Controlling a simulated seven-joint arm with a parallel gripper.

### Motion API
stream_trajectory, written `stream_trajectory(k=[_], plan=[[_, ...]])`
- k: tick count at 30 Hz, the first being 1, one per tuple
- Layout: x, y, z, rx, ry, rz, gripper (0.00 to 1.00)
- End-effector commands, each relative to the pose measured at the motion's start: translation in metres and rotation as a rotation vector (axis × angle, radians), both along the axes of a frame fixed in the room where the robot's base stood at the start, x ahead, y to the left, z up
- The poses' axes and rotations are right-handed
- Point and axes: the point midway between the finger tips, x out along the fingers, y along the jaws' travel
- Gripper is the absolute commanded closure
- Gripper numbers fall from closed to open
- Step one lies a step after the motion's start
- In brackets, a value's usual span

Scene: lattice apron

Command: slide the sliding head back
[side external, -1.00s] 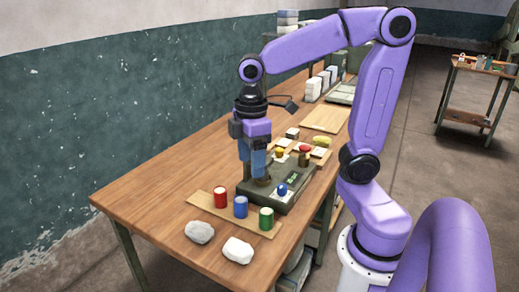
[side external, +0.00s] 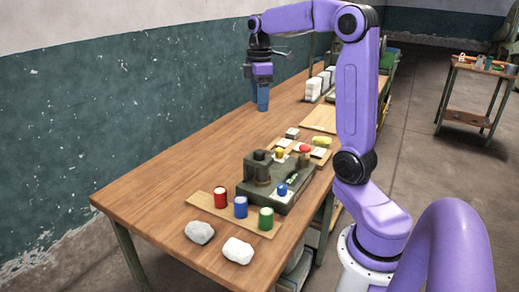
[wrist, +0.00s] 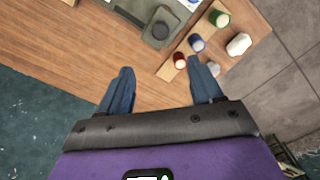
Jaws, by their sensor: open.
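A dark green device (side external: 302,186) sits on the wooden table. A block with a dark round knob, which looks like the sliding head (side external: 260,168), stands at its left end. A small blue knob (side external: 282,189) is on the device's front part. The head's knob also shows near the top of the wrist view (wrist: 160,31). My gripper (side external: 263,106) points down, well behind and apart from the device, over the far part of the table. Its blue fingers are spread in the wrist view (wrist: 163,84) with nothing between them.
A wooden strip (side external: 206,203) with red, blue and green cylinders lies in front of the device. A grey stone (side external: 199,232) and a white stone (side external: 237,250) are nearer. Behind the device are small coloured items. The table's left side is clear.

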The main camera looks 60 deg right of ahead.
Motion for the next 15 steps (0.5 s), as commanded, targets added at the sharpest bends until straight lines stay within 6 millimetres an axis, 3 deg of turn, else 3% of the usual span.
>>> stream_trajectory(k=[15], plan=[[-0.001, 0.001, -0.093, 0.002, 0.006, 0.000, 0.35]])
